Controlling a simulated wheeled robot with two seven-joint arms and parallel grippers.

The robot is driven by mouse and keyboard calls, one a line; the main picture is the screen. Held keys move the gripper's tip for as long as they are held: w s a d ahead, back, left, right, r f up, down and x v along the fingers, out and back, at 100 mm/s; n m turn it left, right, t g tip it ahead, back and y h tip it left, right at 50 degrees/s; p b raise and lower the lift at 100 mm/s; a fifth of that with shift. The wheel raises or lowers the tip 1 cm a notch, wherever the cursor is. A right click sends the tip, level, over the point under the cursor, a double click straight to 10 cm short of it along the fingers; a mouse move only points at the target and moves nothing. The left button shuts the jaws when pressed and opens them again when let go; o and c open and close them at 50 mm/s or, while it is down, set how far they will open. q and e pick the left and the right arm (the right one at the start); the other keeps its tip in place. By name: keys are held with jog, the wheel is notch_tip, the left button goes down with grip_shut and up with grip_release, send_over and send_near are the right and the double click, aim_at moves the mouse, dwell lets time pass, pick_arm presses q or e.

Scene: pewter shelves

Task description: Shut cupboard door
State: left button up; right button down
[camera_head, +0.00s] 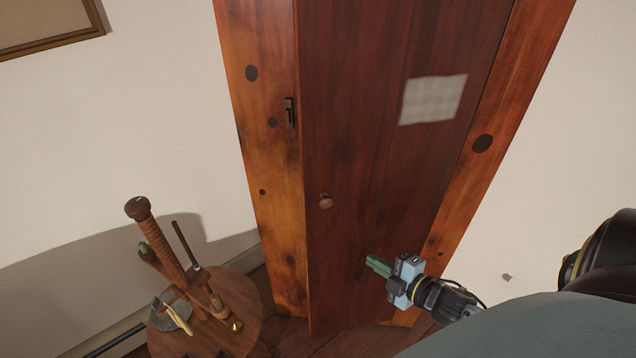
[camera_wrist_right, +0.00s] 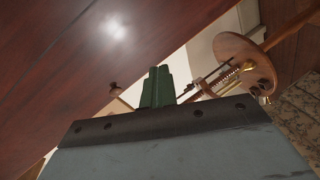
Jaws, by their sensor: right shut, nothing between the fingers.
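The cupboard door (camera_head: 375,170) is a tall dark red-brown panel with a round wooden knob (camera_head: 325,201) near its left edge. It stands in a lighter orange wood frame (camera_head: 268,130), and its lower left corner reaches down past the frame, so it looks slightly ajar. My right gripper (camera_head: 378,266) is shut and empty, its green fingers in front of the door's lower part, right of and below the knob. In the right wrist view the fingers (camera_wrist_right: 157,88) are together beside the door face (camera_wrist_right: 75,60). I cannot tell if they touch it. My left gripper is not in view.
A small round wooden table (camera_head: 245,305) with a wooden screw device (camera_head: 165,240) stands left of the cupboard. A dark metal latch (camera_head: 290,112) is on the left frame. A picture frame (camera_head: 45,42) hangs at upper left.

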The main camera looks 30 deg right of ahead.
jog(key=w+a+r+n+t+y+p, duration=0.15)
jog(key=r+n, duration=0.25)
jog(key=r, duration=0.4)
jog(key=a+r+n+y+b, duration=0.1)
jog(key=a+r+n+y, duration=0.2)
jog(key=r, duration=0.4)
jog(key=p, duration=0.2)
send_near(303, 185)
jog(key=shift+y, duration=0.25)
jog(key=a, duration=0.1)
jog(key=w+a, duration=0.1)
jog(key=a, duration=0.2)
jog(key=shift+w, duration=0.4)
jog(key=w, duration=0.1)
jog(key=w+d, duration=0.1)
jog(key=w, duration=0.1)
jog(key=shift+d, duration=0.2)
jog(key=shift+w+d+f, duration=0.1)
jog(key=shift+w+d, duration=0.05)
jog(key=shift+w, duration=0.15)
